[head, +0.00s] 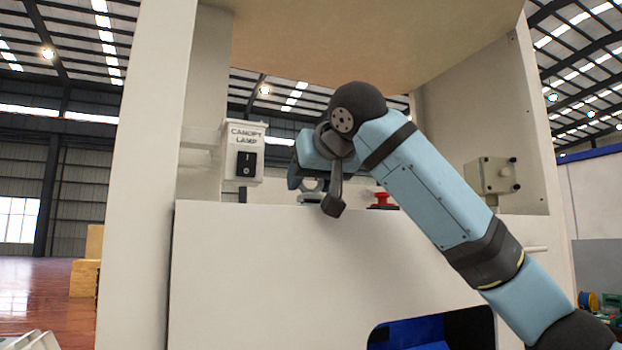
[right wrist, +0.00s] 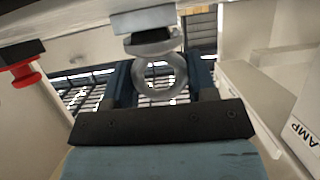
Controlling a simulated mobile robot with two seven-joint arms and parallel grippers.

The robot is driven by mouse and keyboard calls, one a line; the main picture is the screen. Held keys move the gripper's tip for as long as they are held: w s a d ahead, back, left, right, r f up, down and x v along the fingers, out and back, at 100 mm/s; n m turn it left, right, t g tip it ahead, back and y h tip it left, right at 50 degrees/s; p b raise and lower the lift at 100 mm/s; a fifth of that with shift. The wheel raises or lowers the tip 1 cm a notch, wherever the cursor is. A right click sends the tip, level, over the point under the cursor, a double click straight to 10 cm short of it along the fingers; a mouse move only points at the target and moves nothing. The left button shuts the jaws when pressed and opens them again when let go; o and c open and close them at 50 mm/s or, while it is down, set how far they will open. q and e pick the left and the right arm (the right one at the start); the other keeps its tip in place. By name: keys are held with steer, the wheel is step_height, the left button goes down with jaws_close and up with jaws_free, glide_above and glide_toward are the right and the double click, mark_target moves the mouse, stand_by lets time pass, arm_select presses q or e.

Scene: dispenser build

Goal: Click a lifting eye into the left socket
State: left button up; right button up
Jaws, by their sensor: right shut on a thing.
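The lifting eye is a grey ring (right wrist: 160,76) with a wider flange, between the two blue fingers of my right gripper (right wrist: 160,84) in the right wrist view. The right gripper is shut on it. In the right wrist view, which looks upside down, the flange faces a pale grey block (right wrist: 142,20), apparently the socket, with a dark band between them. I cannot tell whether the eye is seated. In the head view my right gripper (head: 302,178) is partly hidden by its own wrist, low over the front panel's top edge. My left gripper is not in view.
A red knob (head: 381,200) stands right of the gripper. A lamp switch box (head: 245,152) is on the left, a beige box (head: 491,175) on the right. A white panel (head: 270,275) stands in front, a canopy (head: 350,45) overhead.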

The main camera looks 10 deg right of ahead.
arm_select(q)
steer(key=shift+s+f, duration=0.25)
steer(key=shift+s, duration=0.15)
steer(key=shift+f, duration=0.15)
arm_select(e)
steer(key=shift+f, duration=0.25)
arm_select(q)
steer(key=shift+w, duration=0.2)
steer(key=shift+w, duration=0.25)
arm_select(e)
steer(key=o, duration=1.1)
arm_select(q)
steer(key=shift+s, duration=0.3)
arm_select(e)
steer(key=shift+o, duration=0.2)
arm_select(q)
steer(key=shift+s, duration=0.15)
arm_select(e)
steer(key=o, duration=0.3)
steer(key=shift+s, duration=0.1)
